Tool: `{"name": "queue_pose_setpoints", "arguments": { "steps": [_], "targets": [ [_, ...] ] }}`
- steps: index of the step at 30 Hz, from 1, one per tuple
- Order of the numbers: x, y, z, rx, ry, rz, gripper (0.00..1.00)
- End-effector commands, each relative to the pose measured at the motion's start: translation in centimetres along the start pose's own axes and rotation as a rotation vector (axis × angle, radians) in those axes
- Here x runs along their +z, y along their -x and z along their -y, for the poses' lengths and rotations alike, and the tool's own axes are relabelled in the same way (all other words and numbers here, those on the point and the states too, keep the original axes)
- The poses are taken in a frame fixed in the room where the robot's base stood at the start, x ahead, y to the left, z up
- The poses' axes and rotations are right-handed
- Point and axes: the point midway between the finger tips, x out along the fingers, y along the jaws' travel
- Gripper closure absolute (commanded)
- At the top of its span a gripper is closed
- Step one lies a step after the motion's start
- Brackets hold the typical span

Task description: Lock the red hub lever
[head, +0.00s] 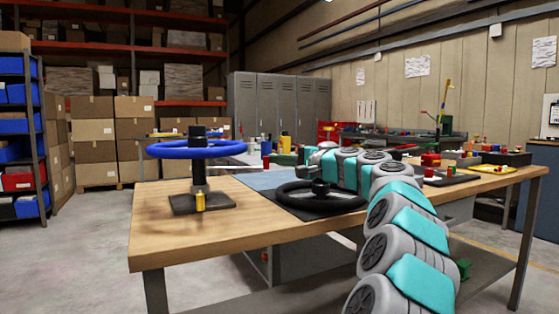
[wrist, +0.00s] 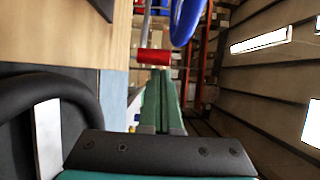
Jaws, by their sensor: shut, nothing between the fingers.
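A red cylindrical piece (wrist: 153,57) shows in the wrist view just beyond my fingertips, with a slim grey rod running up from it. I cannot tell if it is the hub lever or if the fingers touch it. A small red piece also shows in the head view (head: 265,162). My gripper (wrist: 160,74) has its green fingers shut together with nothing between them. A black wheel (head: 290,196) with a dark hub lies low on the bench, partly behind my arm. A blue wheel (head: 165,151) stands on a black post at the left; its rim also shows in the wrist view (wrist: 184,20).
The wooden bench (head: 165,235) has bare room at its front left. A yellow piece (head: 200,201) is at the blue wheel's base. Several small parts and a yellow tray (head: 497,169) lie at the right. Shelves, boxes and grey lockers (head: 277,105) stand behind.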

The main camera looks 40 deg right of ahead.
Motion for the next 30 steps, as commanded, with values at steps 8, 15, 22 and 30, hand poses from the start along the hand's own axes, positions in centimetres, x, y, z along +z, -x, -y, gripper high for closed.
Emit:
{"name": "queue_pose_setpoints", "arguments": {
  "steps": [8, 15, 22, 30],
  "targets": [
    [0.3, 0.1, 0.0, 0.001, 0.001, -0.001, 1.00],
    [0.3, 0.1, 0.0, 0.000, 0.001, -0.002, 1.00],
    [1.0, -0.1, -0.1, 0.000, 0.001, -0.018, 1.00],
    [1.9, -0.3, -0.1, 0.000, 0.000, -0.036, 1.00]
  ]
}}
